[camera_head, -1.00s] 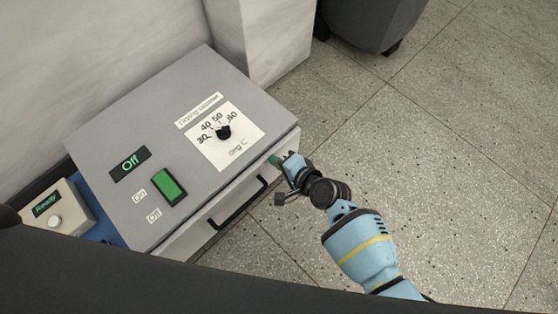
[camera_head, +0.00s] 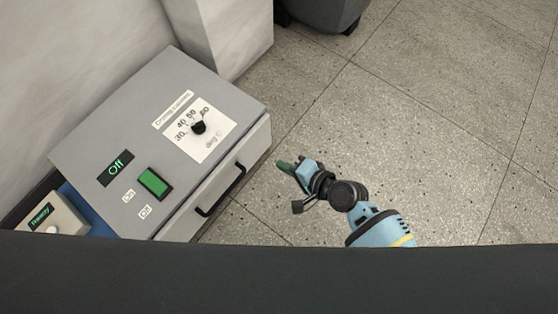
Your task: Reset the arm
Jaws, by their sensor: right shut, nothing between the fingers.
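My right arm is light blue with dark joints and comes in from the lower right. Its right gripper (camera_head: 287,166) is shut and empty, with green fingertips pointing left. It hangs over the floor, to the right of the grey drying cabinet (camera_head: 92,150), apart from the cabinet's black handle (camera_head: 221,190). My left gripper is out of view.
A beige box (camera_head: 52,222) with a small display stands at the lower left. A dark grey bin (camera_head: 325,12) stands at the back. The floor (camera_head: 440,120) on the right is clear.

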